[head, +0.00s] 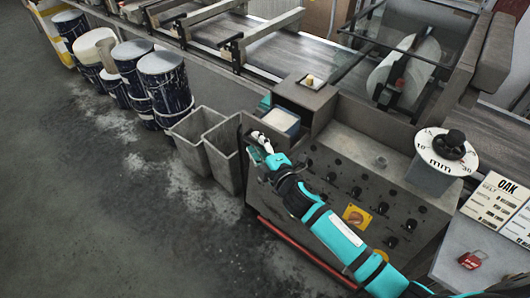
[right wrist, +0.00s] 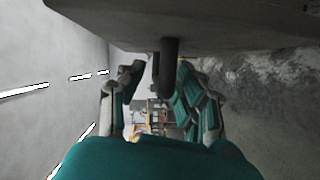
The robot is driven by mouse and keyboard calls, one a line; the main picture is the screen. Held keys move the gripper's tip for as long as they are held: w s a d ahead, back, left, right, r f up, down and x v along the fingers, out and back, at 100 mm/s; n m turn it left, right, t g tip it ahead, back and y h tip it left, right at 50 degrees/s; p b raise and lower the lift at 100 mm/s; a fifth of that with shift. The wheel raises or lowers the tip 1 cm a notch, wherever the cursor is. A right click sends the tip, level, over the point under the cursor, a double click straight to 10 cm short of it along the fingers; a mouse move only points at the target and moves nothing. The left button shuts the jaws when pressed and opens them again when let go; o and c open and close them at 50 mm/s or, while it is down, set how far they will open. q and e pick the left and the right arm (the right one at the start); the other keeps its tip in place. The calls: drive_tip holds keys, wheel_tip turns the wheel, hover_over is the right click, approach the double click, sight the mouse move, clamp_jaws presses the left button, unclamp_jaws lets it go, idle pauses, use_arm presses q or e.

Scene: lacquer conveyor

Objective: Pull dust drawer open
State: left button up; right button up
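My right arm reaches from the lower right of the head view to the left end of the grey console. My right gripper (head: 258,146) is at that end, beside the grey bins. In the right wrist view its fingers (right wrist: 160,95) are apart, with a dark bar-like handle (right wrist: 168,66) between them. The handle juts from a grey panel (right wrist: 230,28) across the top, which looks like the drawer front. I see a gap on the left of the handle; contact on the right is unclear. The drawer's outline is mostly hidden by my gripper in the head view. My left gripper is not in view.
Two open grey bins (head: 190,140) stand just left of my right gripper. Dark paint-streaked drums (head: 165,82) stand behind them. The console (head: 345,165) carries black knobs and a dial (head: 447,157). A red rail (head: 300,248) runs low in front. The floor at left is clear.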

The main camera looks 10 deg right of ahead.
drive_tip(key=f+v, duration=0.1)
drive_tip(key=v, duration=1)
drive_tip(key=shift+s+r, duration=0.25)
drive_tip(key=shift+r, duration=0.25)
drive_tip(key=shift+d, duration=0.1)
drive_tip(key=s+d+f+m+g+h, duration=0.1)
drive_tip(key=s+d+f+m+g, duration=0.15)
drive_tip(key=f, duration=0.85)
drive_tip(key=s+d+f+m+g+h, duration=0.1)
drive_tip(key=s+d+f+m+g, duration=0.15)
drive_tip(key=f, duration=0.75)
drive_tip(key=s+d+f+m+g+h, duration=0.2)
drive_tip(key=s+f+m, duration=0.15)
drive_tip(key=f, duration=0.75)
drive_tip(key=s+d+f+m+g, duration=0.1)
drive_tip(key=s+f+m+g, duration=0.1)
drive_tip(key=s+f, duration=0.4)
drive_tip(key=s+f+m+g, duration=0.3)
drive_tip(key=s+f, duration=0.4)
drive_tip(key=s, duration=0.9)
drive_tip(key=s+d+f+m+g, duration=0.1)
drive_tip(key=s+f+m+g, duration=0.2)
drive_tip(key=s+f, duration=0.3)
drive_tip(key=s, duration=0.5)
drive_tip(key=shift+d+f+h, duration=0.3)
